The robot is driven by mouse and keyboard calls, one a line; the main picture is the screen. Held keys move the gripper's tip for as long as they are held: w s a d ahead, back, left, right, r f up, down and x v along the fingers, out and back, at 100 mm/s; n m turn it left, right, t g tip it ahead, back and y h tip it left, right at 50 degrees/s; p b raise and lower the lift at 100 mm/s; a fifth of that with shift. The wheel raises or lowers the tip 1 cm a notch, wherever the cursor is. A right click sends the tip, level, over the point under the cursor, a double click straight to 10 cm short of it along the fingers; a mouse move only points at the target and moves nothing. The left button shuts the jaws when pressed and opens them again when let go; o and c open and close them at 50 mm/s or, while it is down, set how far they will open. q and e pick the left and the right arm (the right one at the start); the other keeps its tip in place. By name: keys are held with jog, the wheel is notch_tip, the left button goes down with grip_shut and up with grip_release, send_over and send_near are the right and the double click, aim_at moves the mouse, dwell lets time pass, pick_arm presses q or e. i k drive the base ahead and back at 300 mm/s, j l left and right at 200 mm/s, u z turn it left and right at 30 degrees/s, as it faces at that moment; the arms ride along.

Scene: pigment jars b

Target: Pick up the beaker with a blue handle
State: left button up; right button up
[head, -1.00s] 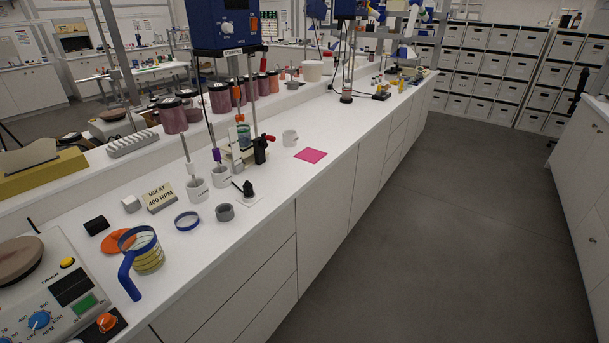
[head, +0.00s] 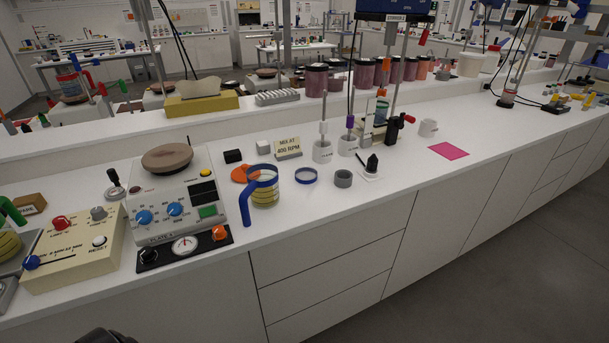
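The beaker with a blue handle (head: 264,190) stands upright on the white bench, near its front edge. It is clear with yellowish bands and a blue rim. Its long blue handle (head: 246,208) reaches down toward the front left. An orange disc (head: 241,174) lies on the bench just behind and left of it, partly hidden by the beaker. Neither of my grippers can be made out. A dark rounded shape, which I cannot identify, shows at the bottom edge left of the middle.
A hotplate device (head: 176,190) with knobs stands close left of the beaker, and a cream control box (head: 75,248) further left. A blue ring (head: 306,176) and a grey ring (head: 343,179) lie to its right. A pink sheet (head: 449,151) lies further right, with clear bench around it.

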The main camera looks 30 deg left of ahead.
aim_at(258, 193)
jog(key=u, duration=1.25)
jog(key=l, duration=0.25)
jog(key=i+l, duration=0.15)
jog(key=l, duration=0.1)
